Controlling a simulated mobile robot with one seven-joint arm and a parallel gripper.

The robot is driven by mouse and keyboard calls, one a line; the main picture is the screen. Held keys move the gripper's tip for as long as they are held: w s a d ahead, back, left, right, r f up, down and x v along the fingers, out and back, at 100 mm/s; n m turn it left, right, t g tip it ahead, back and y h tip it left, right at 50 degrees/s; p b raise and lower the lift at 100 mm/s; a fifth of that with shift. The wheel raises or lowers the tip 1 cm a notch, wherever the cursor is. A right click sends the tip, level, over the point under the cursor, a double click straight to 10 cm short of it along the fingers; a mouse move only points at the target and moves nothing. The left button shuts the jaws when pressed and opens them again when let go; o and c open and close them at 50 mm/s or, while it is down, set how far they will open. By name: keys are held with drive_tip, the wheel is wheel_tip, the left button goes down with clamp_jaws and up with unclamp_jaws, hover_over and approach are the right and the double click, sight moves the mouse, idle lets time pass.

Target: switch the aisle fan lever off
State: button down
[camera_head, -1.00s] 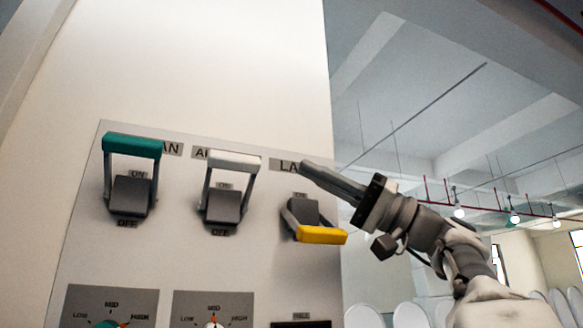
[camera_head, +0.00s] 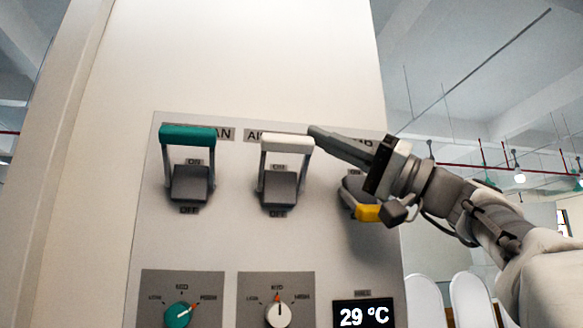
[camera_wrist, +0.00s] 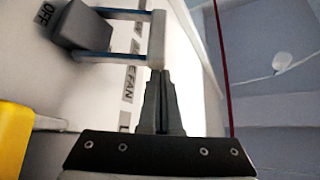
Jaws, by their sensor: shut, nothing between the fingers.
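The aisle fan lever has a white handle (camera_head: 287,143) on a dark grey base (camera_head: 279,187). Its handle is up, on the ON side. Its label (camera_head: 252,135) reads "AI" in the head view, the rest hidden, and ends in "E FAN" in the wrist view. My gripper (camera_head: 314,131) is shut and empty. Its tips are at the right end of the white handle, near its top edge. In the wrist view my fingers (camera_wrist: 161,75) point at the white handle (camera_wrist: 157,40), very close; I cannot tell whether they touch.
A teal-handled lever (camera_head: 188,134), also up, is on the left. A yellow-handled lever (camera_head: 368,213), down, is on the right, partly behind my gripper. Below are a teal knob (camera_head: 178,314), a white knob (camera_head: 279,314) and a 29 ºC display (camera_head: 364,315).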

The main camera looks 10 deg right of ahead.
sight(314, 149)
drive_tip(key=shift+f, duration=0.15)
drive_tip(key=s+f+b, duration=0.1)
drive_tip(key=b, duration=0.1)
drive_tip(key=f+b, duration=0.2)
drive_tip(key=b, duration=0.1)
drive_tip(key=shift+s, duration=0.35)
drive_tip(key=shift+r, duration=0.2)
